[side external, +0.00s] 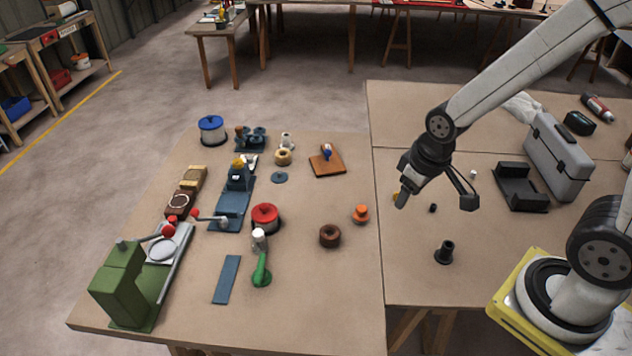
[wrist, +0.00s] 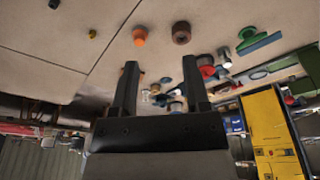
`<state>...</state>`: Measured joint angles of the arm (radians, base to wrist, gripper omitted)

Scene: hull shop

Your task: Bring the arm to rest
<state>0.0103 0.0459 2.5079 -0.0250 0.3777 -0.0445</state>
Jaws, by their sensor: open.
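My gripper (side external: 437,197) hangs in the air above the right-hand part of the workbench, its two fingers spread wide. It is open and nothing shows between the fingers. In the wrist view my gripper (wrist: 158,85) also shows both fingers apart, with the bench and its objects beyond them. My arm reaches in from the upper right of the side view. A small yellow piece (side external: 396,196) is partly hidden behind the left finger.
A black stepped part (side external: 445,252) stands on the bench below the gripper. A grey case (side external: 557,158) and black holder (side external: 520,187) lie to the right. An orange part (side external: 361,213), brown ring (side external: 330,236) and red spool (side external: 265,218) are left. The bench front centre is clear.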

